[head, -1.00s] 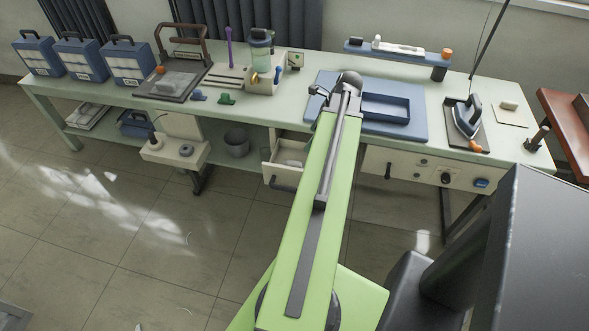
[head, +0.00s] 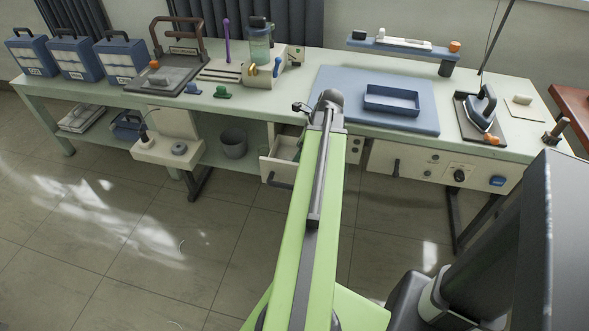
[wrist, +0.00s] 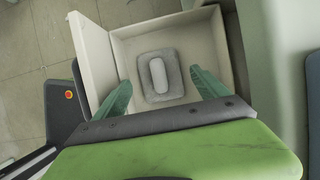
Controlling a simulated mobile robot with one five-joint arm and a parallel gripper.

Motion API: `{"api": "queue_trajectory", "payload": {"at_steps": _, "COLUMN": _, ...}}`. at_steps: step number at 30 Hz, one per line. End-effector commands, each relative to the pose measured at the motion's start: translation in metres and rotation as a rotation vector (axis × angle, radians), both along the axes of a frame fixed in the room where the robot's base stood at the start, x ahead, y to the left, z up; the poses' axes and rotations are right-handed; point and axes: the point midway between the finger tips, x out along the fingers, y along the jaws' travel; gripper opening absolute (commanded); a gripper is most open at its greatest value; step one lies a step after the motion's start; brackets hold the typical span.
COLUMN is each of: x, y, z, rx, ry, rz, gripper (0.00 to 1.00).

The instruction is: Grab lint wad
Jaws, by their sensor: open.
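In the wrist view an open cream drawer (wrist: 194,35) holds a grey, fuzzy-looking square pad (wrist: 150,92) with a pale oblong piece (wrist: 158,74) on top. I cannot tell which of these two is the lint wad. My gripper (wrist: 161,85) has its two green fingers spread apart, with the pad and the pale piece showing between them and nothing held. How far the fingers are above the pad is unclear. In the head view the drawer (head: 272,170) juts from under the bench, just left of my arm; its contents are mostly hidden and my fingers do not show.
The pale green bench (head: 305,70) carries a blue mat (head: 335,85) with a blue tray (head: 392,110) on it, right of my arm. An iron (head: 482,108) stands farther right. A grey bin (head: 233,143) sits on the lower shelf, left of the drawer. The drawer walls surround the pad.

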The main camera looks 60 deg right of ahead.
Motion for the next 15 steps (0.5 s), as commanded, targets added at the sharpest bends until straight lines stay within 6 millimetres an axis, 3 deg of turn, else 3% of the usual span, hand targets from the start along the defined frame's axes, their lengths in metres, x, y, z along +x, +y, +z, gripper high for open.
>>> {"api": "queue_trajectory", "payload": {"at_steps": 1, "x": 0.002, "y": 0.002, "z": -0.014, "rx": 0.000, "ry": 0.000, "rz": 0.001, "gripper": 0.84}}
{"api": "queue_trajectory", "payload": {"at_steps": 6, "x": 0.011, "y": 0.006, "z": -0.042, "rx": -0.001, "ry": 0.000, "rz": 0.002, "gripper": 0.84}}
{"api": "queue_trajectory", "payload": {"at_steps": 15, "x": 0.014, "y": 0.007, "z": -0.042, "rx": -0.001, "ry": 0.000, "rz": 0.000, "gripper": 0.81}}
